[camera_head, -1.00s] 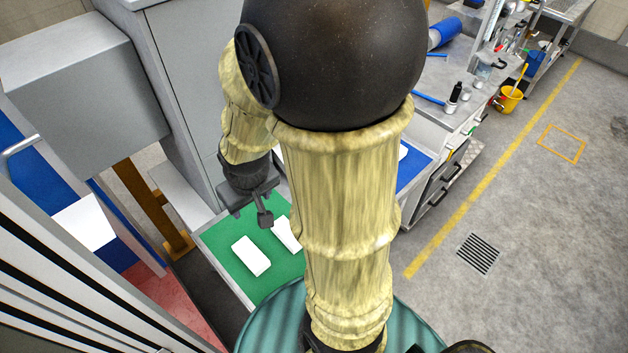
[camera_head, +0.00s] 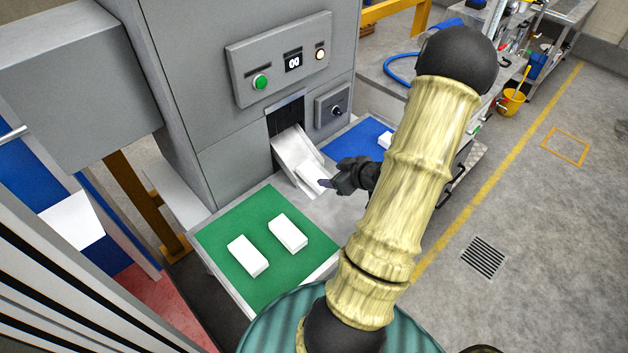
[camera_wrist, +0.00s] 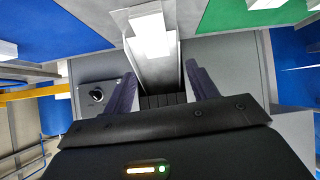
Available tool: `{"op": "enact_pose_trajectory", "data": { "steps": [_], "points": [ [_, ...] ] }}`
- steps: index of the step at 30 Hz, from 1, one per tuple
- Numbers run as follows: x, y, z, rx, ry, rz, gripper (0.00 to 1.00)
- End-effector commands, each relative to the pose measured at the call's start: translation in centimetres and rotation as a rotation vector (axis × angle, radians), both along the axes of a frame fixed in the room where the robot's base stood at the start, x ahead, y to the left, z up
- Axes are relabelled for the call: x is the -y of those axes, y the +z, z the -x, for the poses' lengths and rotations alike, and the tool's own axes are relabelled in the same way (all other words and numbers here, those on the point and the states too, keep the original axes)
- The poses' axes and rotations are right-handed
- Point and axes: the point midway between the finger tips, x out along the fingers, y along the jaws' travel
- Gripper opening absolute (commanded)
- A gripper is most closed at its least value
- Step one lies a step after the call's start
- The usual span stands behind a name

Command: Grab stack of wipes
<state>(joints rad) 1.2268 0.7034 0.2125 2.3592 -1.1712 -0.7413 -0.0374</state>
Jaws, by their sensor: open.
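A white stack of wipes (camera_head: 311,177) lies at the lower end of a pale chute (camera_head: 291,146) that slopes out of a grey machine. In the wrist view the stack (camera_wrist: 152,36) lies in the chute, beyond and between my fingers. My gripper (camera_head: 324,183) is open, right beside the chute's lower end; the wrist view shows its two dark fingers (camera_wrist: 162,82) apart with nothing held between them. Two more white stacks, a left one (camera_head: 248,256) and a right one (camera_head: 288,232), lie on a green mat (camera_head: 237,224). Another white block (camera_head: 385,140) lies on a blue mat (camera_head: 352,139).
The machine's front (camera_head: 226,146) rises behind the chute, with a panel (camera_head: 280,60) bearing a green button and a display reading 00. A small box with a black knob (camera_head: 336,109) sits right of the chute opening. Bare grey tabletop separates the mats.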

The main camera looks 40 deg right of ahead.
Motion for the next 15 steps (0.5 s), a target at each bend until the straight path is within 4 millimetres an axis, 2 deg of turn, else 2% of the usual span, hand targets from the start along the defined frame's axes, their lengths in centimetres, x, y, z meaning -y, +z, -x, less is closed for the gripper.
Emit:
{"op": "enact_pose_trajectory", "data": {
  "steps": [1,7,15],
  "points": [
    [0.9,-1.0,1.1,0.049,-0.008,-0.026,0.58],
    [2.3,-1.5,3.8,0.223,0.006,-0.081,0.58],
    [2.5,-1.2,4.5,0.270,0.015,-0.092,0.58]
  ]
}}
